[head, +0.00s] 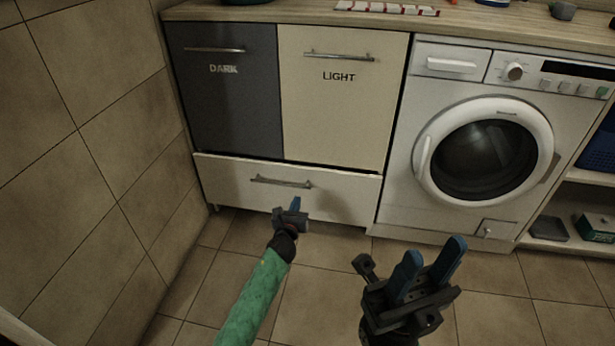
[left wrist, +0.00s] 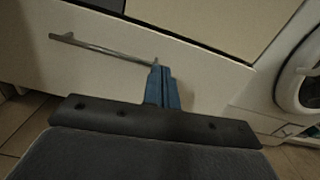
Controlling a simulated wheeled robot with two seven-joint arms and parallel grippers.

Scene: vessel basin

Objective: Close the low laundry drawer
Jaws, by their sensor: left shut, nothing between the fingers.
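The low laundry drawer (head: 240,191) is a cream front with a horizontal metal bar handle (head: 282,182), below the dark and light doors. Its top edge stands slightly forward of the doors, with a thin dark gap above it. My left gripper (head: 295,203) is shut and empty, in front of the drawer just below the right end of the handle. In the left wrist view its blue fingers (left wrist: 162,86) are together, near the handle's right end (left wrist: 150,62); I cannot tell if they touch the drawer. My right gripper (head: 432,262) is open and empty above the floor, lower right.
The DARK door (head: 226,110) and LIGHT door (head: 335,115) are above the drawer. A washing machine (head: 432,85) stands right, with open shelves beyond it. A tiled wall (head: 80,130) bounds the left. The floor in front is clear.

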